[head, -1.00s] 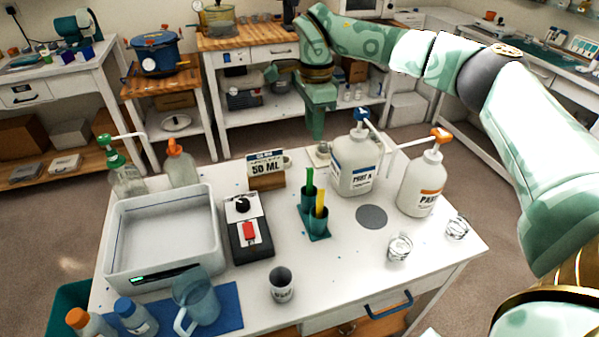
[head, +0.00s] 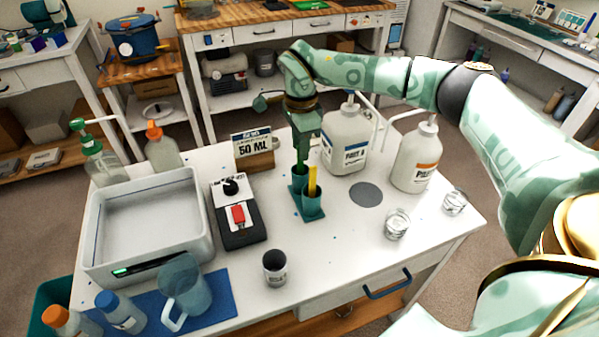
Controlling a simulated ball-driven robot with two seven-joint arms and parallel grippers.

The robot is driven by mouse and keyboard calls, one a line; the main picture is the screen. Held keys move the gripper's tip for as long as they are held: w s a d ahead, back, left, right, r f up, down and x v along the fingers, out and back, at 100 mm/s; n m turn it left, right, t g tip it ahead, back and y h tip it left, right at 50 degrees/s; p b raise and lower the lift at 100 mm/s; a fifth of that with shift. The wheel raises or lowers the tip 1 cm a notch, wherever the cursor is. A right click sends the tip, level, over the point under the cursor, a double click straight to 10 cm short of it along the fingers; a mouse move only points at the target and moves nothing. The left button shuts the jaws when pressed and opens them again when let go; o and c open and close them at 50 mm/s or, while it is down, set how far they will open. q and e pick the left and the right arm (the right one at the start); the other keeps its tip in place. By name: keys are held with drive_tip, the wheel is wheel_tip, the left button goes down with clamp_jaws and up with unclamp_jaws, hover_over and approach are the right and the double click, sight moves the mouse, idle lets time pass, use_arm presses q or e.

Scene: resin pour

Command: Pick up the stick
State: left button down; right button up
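A teal holder with two cups (head: 313,208) stands on the white table. A yellow stick (head: 312,180) stands upright in its front cup. A green stick stood in the rear cup a second ago; now my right gripper (head: 301,165) is right over that cup and covers it, so I cannot tell it apart from the fingers. The gripper points down, its tips at about the cup's rim. Whether the fingers are closed on the green stick cannot be told. My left gripper is not in view.
Part A (head: 346,140) and orange-labelled (head: 415,160) pump bottles stand behind right. A 50 ML sign (head: 252,147) stands behind left of the holder.

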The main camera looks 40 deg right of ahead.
sight(300, 168)
wheel_tip(300, 168, down, 3)
drive_tip(key=shift+a+f+b, duration=0.1)
drive_tip(key=shift+b, duration=0.25)
clamp_jaws()
